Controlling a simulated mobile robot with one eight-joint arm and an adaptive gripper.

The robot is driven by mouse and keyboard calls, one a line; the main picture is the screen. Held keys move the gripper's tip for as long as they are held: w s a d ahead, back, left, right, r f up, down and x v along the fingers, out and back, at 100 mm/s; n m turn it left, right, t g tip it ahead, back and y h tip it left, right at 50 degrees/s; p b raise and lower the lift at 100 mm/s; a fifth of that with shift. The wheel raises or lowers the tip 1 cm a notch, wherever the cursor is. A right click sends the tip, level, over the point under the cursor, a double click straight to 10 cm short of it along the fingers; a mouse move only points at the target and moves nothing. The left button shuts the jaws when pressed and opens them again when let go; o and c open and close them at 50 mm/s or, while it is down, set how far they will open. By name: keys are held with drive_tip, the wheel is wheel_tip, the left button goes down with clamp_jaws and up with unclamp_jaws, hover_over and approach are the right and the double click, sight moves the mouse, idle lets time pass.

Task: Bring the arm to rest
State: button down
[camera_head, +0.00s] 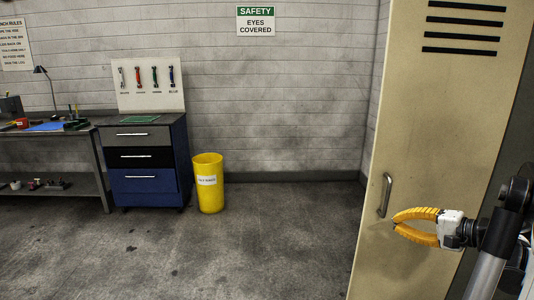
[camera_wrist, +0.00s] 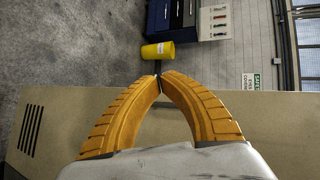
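My gripper (camera_head: 396,220) has orange ribbed fingers on a white body. It is in front of a tall beige locker door, at the right of the head view, pointing left. The fingertips are together in the wrist view (camera_wrist: 160,77), with nothing seen between them. The tips are near the lower end of the door's metal handle (camera_head: 386,195) in the head view; I cannot tell whether they touch it. The handle cannot be made out in the wrist view.
The beige locker (camera_head: 440,110) stands close beside my arm; it also shows in the wrist view (camera_wrist: 60,110). A yellow bin (camera_head: 208,183), a drawer cabinet (camera_head: 150,160) and a workbench (camera_head: 50,145) stand along the back wall. The floor (camera_head: 270,240) between is clear.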

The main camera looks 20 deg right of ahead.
drive_tip(key=w+a+f+n+g, duration=0.1)
drive_tip(key=a+n+g, duration=0.45)
drive_tip(key=a, duration=1.85)
drive_tip(key=s+a+f+n+h, duration=0.3)
drive_tip(key=s+a+n, duration=0.5)
drive_tip(key=s+a, duration=0.3)
drive_tip(key=a+g+h, duration=0.1)
drive_tip(key=a, duration=0.1)
drive_tip(key=shift+s+a+f, duration=0.2)
drive_tip(key=shift+a, duration=0.2)
